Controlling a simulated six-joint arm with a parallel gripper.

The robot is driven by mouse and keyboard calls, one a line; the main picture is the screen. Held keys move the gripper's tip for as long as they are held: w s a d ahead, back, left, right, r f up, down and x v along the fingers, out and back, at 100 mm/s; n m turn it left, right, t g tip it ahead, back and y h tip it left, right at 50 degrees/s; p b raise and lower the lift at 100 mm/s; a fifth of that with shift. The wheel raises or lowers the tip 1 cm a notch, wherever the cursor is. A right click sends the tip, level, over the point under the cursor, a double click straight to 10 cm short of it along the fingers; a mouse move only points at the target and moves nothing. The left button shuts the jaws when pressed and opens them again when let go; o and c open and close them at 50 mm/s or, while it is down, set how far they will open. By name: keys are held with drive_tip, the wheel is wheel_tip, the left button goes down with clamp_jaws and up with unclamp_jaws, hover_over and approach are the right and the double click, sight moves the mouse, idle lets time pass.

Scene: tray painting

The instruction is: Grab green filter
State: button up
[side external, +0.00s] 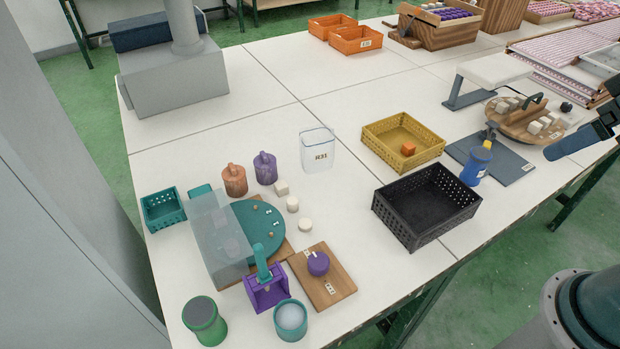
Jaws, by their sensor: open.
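A green cylinder with a dark grey round top (205,322) stands upright near the front left edge of the table in the side external view. It looks like the green filter, though I cannot be sure from its shape. Nothing is touching its top. A dark part of my arm enters at the right edge, far from the cylinder. I cannot make out my gripper's fingertips in this view.
A teal cup (290,321) and a purple stand (266,290) are right of the green cylinder. A clear box-like cover (220,240) stands behind it. A wooden board (335,287), black crate (425,210) and yellow basket (403,140) lie further right. The table's centre has free room.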

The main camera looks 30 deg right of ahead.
idle(0.3)
drive_tip(key=w+a+r+n+y, duration=0.2)
drive_tip(key=w+a+n, duration=0.2)
drive_tip(key=w+a, duration=0.5)
drive_tip(key=n+g+y, duration=0.3)
drive_tip(key=n+g, duration=0.2)
drive_tip(key=n, duration=0.8)
hover_over(202, 311)
drive_tip(key=d, duration=0.4)
wheel_tip(202, 311, down, 22)
drive_tip(key=shift+m, duration=0.3)
drive_tip(key=shift+s+x, duration=0.2)
drive_tip(key=shift+x, duration=4)
drive_tip(key=shift+a+f, duration=0.1)
drive_tip(key=shift+a, duration=0.05)
drive_tip(key=shift+d+x, duration=0.2)
drive_tip(key=shift+x, duration=2.25)
drive_tip(key=shift+f, duration=0.1)
